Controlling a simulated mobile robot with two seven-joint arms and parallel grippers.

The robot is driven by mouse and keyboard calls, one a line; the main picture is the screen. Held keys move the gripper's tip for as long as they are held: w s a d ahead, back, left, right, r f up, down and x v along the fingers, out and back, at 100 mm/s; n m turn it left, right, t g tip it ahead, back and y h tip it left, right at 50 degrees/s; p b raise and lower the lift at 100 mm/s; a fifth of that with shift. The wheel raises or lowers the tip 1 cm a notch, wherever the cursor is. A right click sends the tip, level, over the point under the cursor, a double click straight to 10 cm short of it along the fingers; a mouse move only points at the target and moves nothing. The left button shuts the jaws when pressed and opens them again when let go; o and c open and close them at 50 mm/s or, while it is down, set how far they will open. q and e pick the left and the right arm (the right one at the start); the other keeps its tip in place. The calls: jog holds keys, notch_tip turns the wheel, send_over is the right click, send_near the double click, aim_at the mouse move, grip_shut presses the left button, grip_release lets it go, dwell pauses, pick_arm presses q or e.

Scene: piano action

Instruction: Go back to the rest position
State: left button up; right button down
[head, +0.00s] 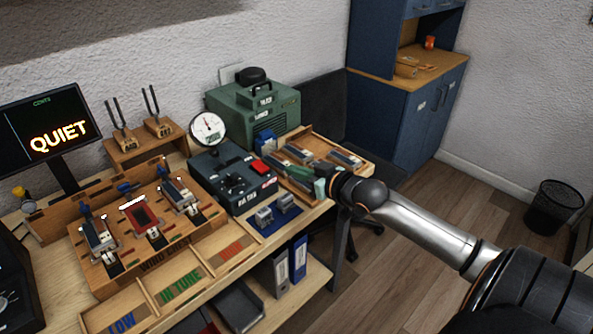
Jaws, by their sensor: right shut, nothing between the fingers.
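My right arm reaches in from the right edge of the head view. My right gripper (322,187) is shut and empty. It appears at the front right edge of a wooden tray (362,170) that holds several small grey and green-marked pieces. I cannot tell whether the fingertips touch the tray or hover over it. My left gripper is not in view.
The workbench (232,262) holds a wooden rack (128,278) with several mechanisms, a dark control box (226,176), a dial gauge (207,127), a green machine (270,108) and a "QUIET" screen (50,135). Floor right of the bench is open, beyond a dark chair (325,105).

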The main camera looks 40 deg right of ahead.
dwell(0.6)
jog(key=s+a+f+n+g, duration=0.1)
jog(key=s+a+f+g, duration=0.4)
jog(key=s+a+f, duration=0.65)
jog(key=s+a+f+g, duration=0.2)
jog(key=s+a+g, duration=0.1)
jog(key=s, duration=0.5)
jog(key=s+a+f+g, duration=0.1)
jog(key=s+a+g, duration=0.25)
jog(key=s, duration=0.45)
jog(key=w+a+f+t, duration=0.2)
jog(key=f+t, duration=0.1)
jog(key=f, duration=0.2)
jog(key=w+a+f+t+y, duration=0.1)
jog(key=w+a+f+t, duration=0.1)
jog(key=f, duration=0.4)
jog(key=shift+a+f+t, duration=0.15)
jog(key=shift+a+t, duration=0.2)
jog(key=shift+t, duration=0.1)
